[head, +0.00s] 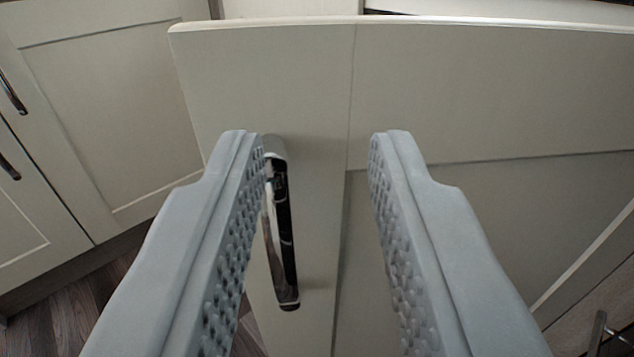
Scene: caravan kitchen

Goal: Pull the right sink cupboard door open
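The cream cupboard door (310,80) fills the middle and right of the view, with its top edge and left edge showing. Its upright chrome bar handle (281,235) is near the door's left edge. My gripper (318,145) is open in front of the door, fingers pointing at it. The handle lies between the two fingers, close beside the left one. The left fingertip overlaps the handle's upper part in the picture; I cannot tell whether they touch. The right finger is well clear of the handle. The door's lower part is hidden by the fingers and the picture edge.
Other cream cupboard fronts (110,110) with dark handles stand at the left. Dark wood floor (75,318) shows at the lower left. A metal bar handle (597,332) shows at the lower right corner. A dark gap runs above the door's top edge.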

